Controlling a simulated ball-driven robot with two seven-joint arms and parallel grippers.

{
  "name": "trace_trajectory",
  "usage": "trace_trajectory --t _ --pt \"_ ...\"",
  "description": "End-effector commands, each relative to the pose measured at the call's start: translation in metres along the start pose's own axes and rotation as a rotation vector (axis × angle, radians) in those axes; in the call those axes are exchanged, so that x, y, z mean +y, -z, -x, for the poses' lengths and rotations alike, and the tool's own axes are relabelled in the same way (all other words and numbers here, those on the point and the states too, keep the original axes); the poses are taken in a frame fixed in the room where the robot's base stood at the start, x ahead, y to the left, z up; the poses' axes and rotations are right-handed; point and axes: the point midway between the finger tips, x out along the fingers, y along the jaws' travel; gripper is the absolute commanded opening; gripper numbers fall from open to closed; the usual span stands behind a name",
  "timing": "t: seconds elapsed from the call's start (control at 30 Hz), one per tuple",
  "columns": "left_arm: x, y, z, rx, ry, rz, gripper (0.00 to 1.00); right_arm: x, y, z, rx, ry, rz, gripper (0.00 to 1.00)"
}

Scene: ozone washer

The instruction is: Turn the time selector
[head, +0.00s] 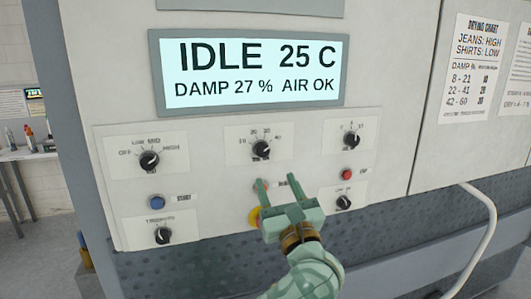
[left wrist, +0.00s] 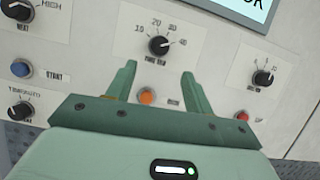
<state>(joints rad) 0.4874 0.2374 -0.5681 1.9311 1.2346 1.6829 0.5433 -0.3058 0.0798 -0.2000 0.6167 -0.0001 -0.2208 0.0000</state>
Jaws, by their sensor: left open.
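The time selector (head: 261,149) is a black round knob on a white plate in the middle of the panel, with a scale of 10 to 40 around it. Its white pointer mark leans to the upper right. In the left wrist view the knob (left wrist: 158,46) sits just beyond and between the fingertips. My left gripper (head: 278,185) is green, open and empty, below the knob and apart from it. Its two fingers also show in the left wrist view (left wrist: 158,72), pointing up at the knob. My right gripper is out of view.
Other knobs stand left (head: 149,160) and right (head: 351,140). A blue button (head: 156,202), a red button (head: 347,174) and an orange button (left wrist: 147,96) are near. The display (head: 250,72) reads IDLE 25 C. A pale hose (head: 487,235) hangs at right.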

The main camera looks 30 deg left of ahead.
Motion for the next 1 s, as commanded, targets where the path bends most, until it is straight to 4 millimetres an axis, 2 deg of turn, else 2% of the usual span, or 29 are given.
trace_trajectory --t 0.03,0.1,0.33,0.5,0.77,0.8,0.93,0.97,1.0 --pt "0.001 -0.004 -0.015 -0.005 -0.004 -0.004 0.52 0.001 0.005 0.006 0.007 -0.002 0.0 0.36" --pt "0.001 -0.004 -0.032 -0.005 -0.002 -0.004 0.52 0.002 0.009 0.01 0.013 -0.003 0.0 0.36" --pt "0.0 -0.003 -0.075 -0.004 -0.001 -0.005 0.52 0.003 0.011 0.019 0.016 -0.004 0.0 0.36" --pt "0.0 -0.001 -0.087 -0.002 -0.001 -0.003 0.52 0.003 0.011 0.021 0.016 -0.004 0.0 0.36" --pt "0.0 0.0 -0.089 -0.001 0.0 -0.003 0.52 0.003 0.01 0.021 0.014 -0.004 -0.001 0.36" --pt "0.0 0.0 -0.089 -0.001 0.0 -0.003 0.49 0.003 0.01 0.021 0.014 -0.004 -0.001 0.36" --pt "0.0 0.0 -0.089 -0.001 0.0 -0.003 0.13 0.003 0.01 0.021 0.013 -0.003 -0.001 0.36" --pt "0.0 0.0 -0.089 -0.001 0.0 -0.003 0.07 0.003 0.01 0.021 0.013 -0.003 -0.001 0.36" --pt "0.0 0.0 -0.089 -0.001 0.0 -0.003 0.07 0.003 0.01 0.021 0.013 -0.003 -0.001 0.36"
